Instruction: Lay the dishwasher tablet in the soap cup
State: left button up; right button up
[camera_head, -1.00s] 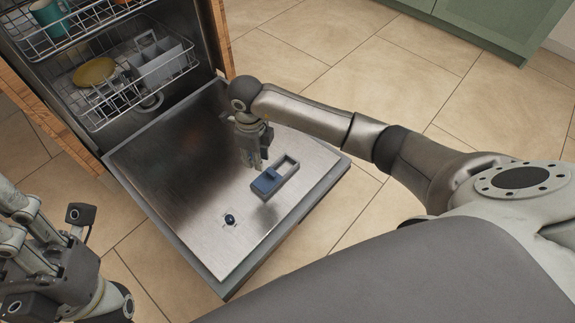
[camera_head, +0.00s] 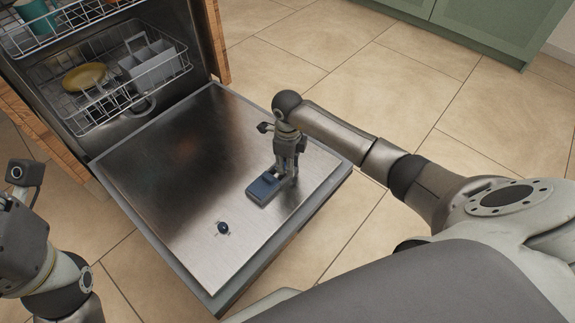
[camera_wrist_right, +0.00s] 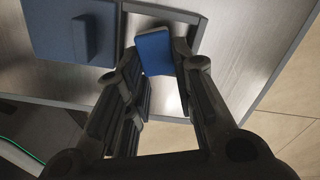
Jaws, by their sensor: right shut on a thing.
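The soap cup, a grey-framed recess in the door, is beside a blue lid with a raised grip (camera_head: 263,189). The lid also shows in the right wrist view (camera_wrist_right: 70,30), with the cup's frame (camera_wrist_right: 165,10) to its right. My right gripper (camera_head: 287,178) points down at the cup, hiding most of it in the head view. In the right wrist view it is shut on the blue dishwasher tablet (camera_wrist_right: 154,53), which sits between its fingertips, over the cup opening. Whether the tablet touches the cup floor cannot be told. My left gripper (camera_head: 15,235) is partly cut off at the left edge.
The dishwasher door (camera_head: 190,150) lies open and flat, mostly clear. A round dark knob (camera_head: 222,228) is set in it near the lid. The lower rack (camera_head: 125,80) with a yellow dish (camera_head: 85,76) stands inside the tub.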

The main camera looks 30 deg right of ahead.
jog(key=shift+f, duration=0.25)
jog(key=o, duration=0.8)
